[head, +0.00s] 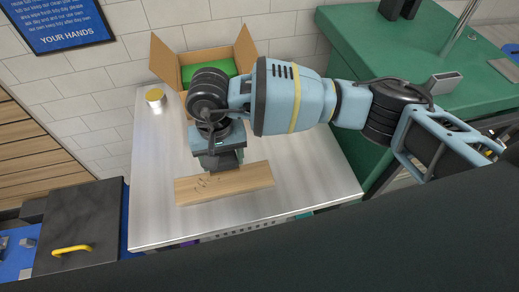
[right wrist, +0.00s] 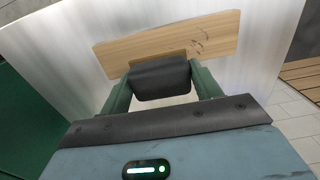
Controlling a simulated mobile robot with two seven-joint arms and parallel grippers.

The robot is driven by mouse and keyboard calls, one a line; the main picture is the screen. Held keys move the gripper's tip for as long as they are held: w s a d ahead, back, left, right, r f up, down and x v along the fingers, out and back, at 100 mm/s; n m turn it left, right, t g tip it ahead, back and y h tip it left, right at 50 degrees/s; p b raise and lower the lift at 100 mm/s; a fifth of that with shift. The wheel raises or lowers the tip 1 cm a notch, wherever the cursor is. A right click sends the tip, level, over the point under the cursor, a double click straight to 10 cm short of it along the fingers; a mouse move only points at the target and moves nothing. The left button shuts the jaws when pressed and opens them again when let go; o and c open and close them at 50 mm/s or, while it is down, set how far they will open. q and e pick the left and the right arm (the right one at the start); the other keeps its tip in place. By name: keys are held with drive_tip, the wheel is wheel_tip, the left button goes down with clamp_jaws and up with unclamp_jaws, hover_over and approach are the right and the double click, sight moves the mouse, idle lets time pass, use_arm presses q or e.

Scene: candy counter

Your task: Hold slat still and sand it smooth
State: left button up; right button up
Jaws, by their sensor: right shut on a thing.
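The slat (head: 250,181) is a flat light-wood board lying on the metal counter near its front edge. Dark marks show on the left part of its face in the head view, and on the right part of the slat in the right wrist view (right wrist: 215,35). My right gripper (head: 222,162) is shut on a dark sanding block (right wrist: 160,80), with a thin brown strip at its far side. The block is at the slat's long edge; I cannot tell whether it touches the slat. My left gripper is not in view, and nothing is seen holding the slat.
The metal counter (head: 310,180) is clear to the right of the slat. An open cardboard box (head: 165,62) with green inside stands at the back. A green counter (head: 440,50) is at the right, a tiled wall behind.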

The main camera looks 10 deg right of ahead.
drive_tip(key=a, duration=0.4)
drive_tip(key=shift+f, duration=0.15)
drive_tip(key=shift+f, duration=0.1)
drive_tip(key=shift+f, duration=2.15)
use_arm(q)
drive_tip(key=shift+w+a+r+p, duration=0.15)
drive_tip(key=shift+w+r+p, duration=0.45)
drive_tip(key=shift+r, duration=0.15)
use_arm(e)
drive_tip(key=s+d+r, duration=0.2)
drive_tip(key=d+r, duration=0.1)
drive_tip(key=d, duration=0.5)
drive_tip(key=s+d+r, duration=0.2)
drive_tip(key=d+r, duration=0.2)
drive_tip(key=d, duration=0.4)
drive_tip(key=s+d+r, duration=0.2)
drive_tip(key=d+r, duration=0.2)
drive_tip(key=d, duration=0.4)
drive_tip(key=shift+d, duration=0.2)
